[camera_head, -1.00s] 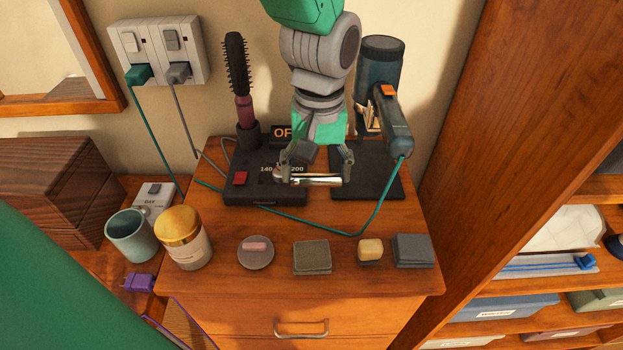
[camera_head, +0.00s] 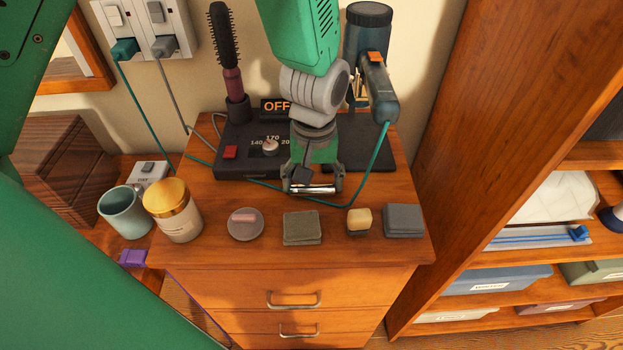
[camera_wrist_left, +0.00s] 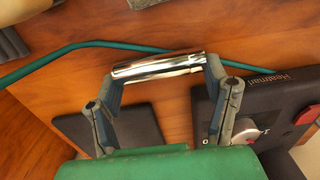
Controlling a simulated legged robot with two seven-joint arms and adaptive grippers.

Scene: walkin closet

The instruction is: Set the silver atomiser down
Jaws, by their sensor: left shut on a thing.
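The silver atomiser (camera_head: 311,189) is a short shiny cylinder lying sideways across my left gripper's fingers. My left gripper (camera_head: 312,186) is shut on it, one finger at each end, over the middle of the wooden dresser top (camera_head: 350,240). In the left wrist view the atomiser (camera_wrist_left: 158,66) is level between the two fingertips (camera_wrist_left: 160,78), with wood behind it. I cannot tell for sure whether it touches the top. My right gripper does not show.
The black styling station (camera_head: 225,165) with a round brush (camera_head: 225,55) stands behind. A teal cable (camera_head: 376,165) runs close by the gripper.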

